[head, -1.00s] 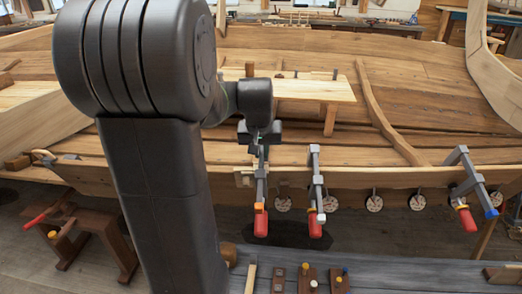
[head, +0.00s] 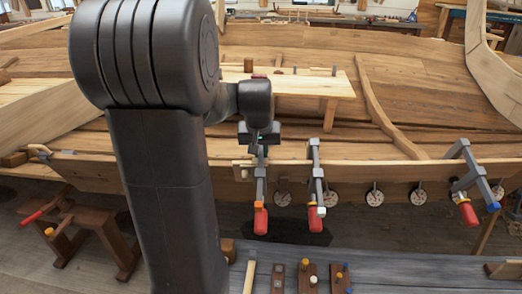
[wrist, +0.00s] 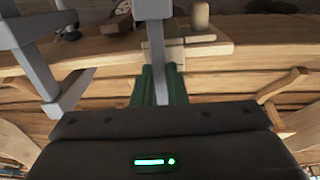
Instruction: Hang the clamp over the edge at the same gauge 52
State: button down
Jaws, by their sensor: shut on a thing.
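My gripper (head: 262,146) is shut on a grey clamp (head: 260,192) with an orange tip and red handle. The clamp hangs upright at the hull's plank edge (head: 365,176). In the wrist view the green fingers (wrist: 162,84) close around its grey bar (wrist: 155,35). I cannot tell whether its jaw rests on the edge, as my gripper hides that part.
A white-tipped clamp (head: 315,165) hangs close on the right. A blue-tipped clamp (head: 466,180) hangs tilted at far right. A brown stand (head: 90,222) with clamps is at left. A grey bench (head: 390,272) with wooden pieces lies in front.

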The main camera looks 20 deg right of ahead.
jog(key=shift+w+f, duration=0.1)
jog(key=shift+f, duration=0.15)
dwell(0.3)
jog(key=shift+f, duration=0.1)
dwell(0.3)
jog(key=c, duration=1.4)
grip_release()
jog(key=shift+f, duration=0.1)
jog(key=shift+o, duration=0.2)
jog(key=v, duration=1.4)
jog(key=shift+b, duration=0.4)
jog(key=x, duration=1.4)
